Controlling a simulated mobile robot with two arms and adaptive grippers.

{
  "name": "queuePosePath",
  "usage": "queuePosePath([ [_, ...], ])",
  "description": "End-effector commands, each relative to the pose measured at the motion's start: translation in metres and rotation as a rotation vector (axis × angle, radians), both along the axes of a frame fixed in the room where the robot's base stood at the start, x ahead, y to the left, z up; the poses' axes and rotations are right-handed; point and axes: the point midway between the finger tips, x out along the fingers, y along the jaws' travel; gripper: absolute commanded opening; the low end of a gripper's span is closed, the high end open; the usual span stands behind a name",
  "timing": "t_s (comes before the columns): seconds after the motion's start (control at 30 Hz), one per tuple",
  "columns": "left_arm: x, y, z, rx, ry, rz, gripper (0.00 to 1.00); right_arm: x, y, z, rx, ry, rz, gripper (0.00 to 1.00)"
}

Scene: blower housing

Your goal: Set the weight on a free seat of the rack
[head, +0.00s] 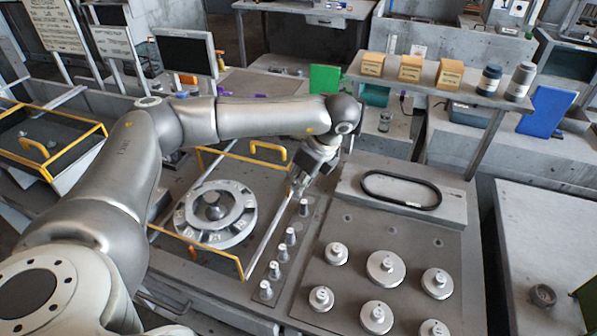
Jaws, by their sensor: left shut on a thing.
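My left gripper (300,182) reaches in from the left and points down just above the far end of a narrow strip. It is shut on a small, pale metal thing, likely the weight, mostly hidden by the fingers. Several small knobbed metal weights (283,251) stand upright in a row on the narrow strip, which looks like the rack (306,238). I cannot tell which seat there is free. To the right, several larger round knobbed discs (385,267) stand on a grey plate (350,232) with small dark spots along its back. My right gripper is not in view.
A round segmented housing (215,214) sits left of the strip, inside a yellow-handled frame (282,151). A black belt loop (401,190) lies on a raised block behind the discs. A shelf (430,84) with yellow blocks and jars stands at the back right.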

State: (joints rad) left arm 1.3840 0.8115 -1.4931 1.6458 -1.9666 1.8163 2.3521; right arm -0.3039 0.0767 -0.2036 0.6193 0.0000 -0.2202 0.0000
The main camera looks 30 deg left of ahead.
Motion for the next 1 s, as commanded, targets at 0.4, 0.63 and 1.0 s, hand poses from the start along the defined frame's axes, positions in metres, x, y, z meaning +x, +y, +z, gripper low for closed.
queuePosePath([
  [0.4, 0.000, 0.000, -0.054, 0.001, 0.001, 0.000, 0.00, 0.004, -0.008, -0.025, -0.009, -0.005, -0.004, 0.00],
  [0.63, -0.001, 0.000, -0.080, 0.001, 0.001, 0.002, 0.00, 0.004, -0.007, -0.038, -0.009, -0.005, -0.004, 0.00],
  [1.0, 0.000, 0.000, -0.103, 0.000, 0.001, 0.001, 0.00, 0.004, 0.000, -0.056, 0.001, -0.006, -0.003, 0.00],
])
